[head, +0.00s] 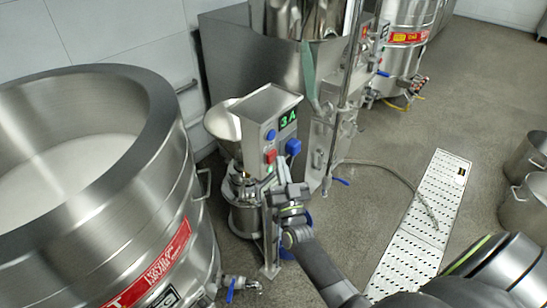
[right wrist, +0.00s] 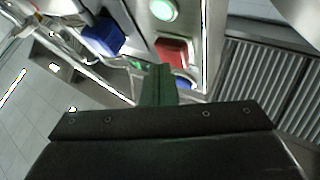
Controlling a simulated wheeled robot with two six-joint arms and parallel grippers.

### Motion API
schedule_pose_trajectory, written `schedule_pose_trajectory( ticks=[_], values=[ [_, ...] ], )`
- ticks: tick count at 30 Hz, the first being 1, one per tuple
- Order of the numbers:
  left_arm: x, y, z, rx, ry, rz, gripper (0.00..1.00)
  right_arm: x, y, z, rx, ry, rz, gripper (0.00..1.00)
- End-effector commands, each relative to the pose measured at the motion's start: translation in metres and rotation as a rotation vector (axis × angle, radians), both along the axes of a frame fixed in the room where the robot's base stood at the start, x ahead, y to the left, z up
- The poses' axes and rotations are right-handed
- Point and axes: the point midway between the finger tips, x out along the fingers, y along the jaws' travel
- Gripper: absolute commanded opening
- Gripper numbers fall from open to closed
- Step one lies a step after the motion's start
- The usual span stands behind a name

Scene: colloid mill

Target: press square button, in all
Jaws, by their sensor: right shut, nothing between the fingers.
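The colloid mill (head: 262,115) stands in the middle of the head view, with a green-lit display above its controls. Its red square button (head: 271,157) sits between a round blue button (head: 271,135) and a small green light (head: 269,169). My right gripper (head: 276,188) is shut and empty, just below these controls. In the right wrist view the red square button (right wrist: 172,52) shows just beyond the closed fingertips (right wrist: 160,70), which overlap its lower left edge. I cannot tell whether they touch it. The round green button (right wrist: 163,9) is lit. My left gripper is not in view.
A blue knob (head: 293,147) sticks out beside the buttons. A large steel vat (head: 110,215) fills the left side. Steel machines (head: 235,55) stand behind the mill. A white floor grate (head: 425,235) and pots (head: 525,205) are at right. Open floor lies between.

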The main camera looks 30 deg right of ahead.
Motion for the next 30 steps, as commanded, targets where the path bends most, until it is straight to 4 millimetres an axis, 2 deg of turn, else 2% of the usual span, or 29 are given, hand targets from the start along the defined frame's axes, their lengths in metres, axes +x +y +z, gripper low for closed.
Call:
schedule_pose_trajectory(
  ticks=[30],
  values=[
    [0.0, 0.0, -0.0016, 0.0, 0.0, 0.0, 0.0, 0.0089, 0.0037, 0.0001, 0.0, 0.0, 0.0, 0.0]
  ],
)
